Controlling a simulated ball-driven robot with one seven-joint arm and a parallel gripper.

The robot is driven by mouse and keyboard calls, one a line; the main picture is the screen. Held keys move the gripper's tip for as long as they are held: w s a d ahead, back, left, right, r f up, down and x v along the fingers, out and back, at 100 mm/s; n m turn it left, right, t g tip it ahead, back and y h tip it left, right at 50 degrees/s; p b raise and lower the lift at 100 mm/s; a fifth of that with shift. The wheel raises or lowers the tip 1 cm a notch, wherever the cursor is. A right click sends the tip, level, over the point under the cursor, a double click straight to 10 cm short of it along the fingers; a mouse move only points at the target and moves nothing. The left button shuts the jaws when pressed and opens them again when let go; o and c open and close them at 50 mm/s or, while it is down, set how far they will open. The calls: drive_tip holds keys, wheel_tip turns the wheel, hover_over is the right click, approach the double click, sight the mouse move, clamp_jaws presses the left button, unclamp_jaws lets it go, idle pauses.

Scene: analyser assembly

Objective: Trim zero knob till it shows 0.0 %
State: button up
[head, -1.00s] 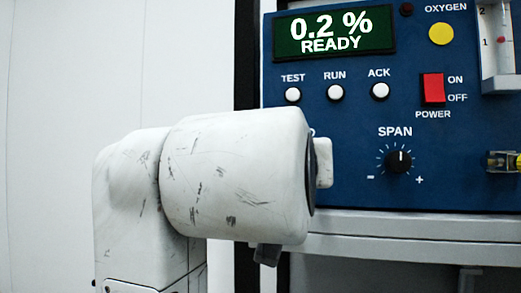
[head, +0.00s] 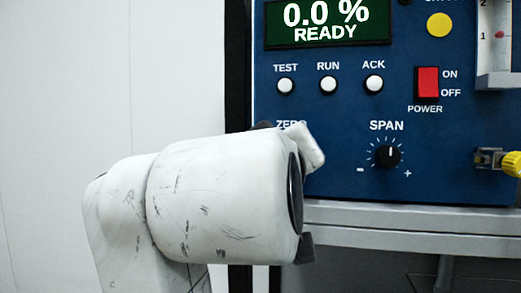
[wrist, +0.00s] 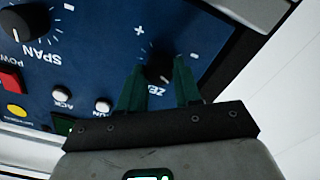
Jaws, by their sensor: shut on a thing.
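The analyser's green display (head: 328,22) reads 0.0 % with READY under it. The ZERO knob (wrist: 158,72) is a dark round knob on the blue panel, seen in the wrist view between my gripper's two green fingers. My gripper (wrist: 160,66) is shut on the knob, one finger on each side. In the head view my white arm hides the knob, and only the upper part of the ZERO label (head: 291,125) shows above it.
The SPAN knob (head: 387,156) is right of my arm. The TEST (head: 286,85), RUN (head: 328,84) and ACK (head: 374,83) buttons sit above. A red power switch (head: 428,82) and a yellow-ended fitting (head: 511,163) are farther right. A grey ledge (head: 400,216) runs below the panel.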

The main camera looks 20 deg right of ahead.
idle(0.3)
drive_tip(key=o, duration=1)
drive_tip(key=shift+o, duration=0.2)
drive_tip(key=p+v, duration=0.1)
drive_tip(key=v, duration=0.9)
drive_tip(key=shift+s+a, duration=0.25)
drive_tip(key=shift+s, duration=0.05)
drive_tip(key=shift+f, duration=0.1)
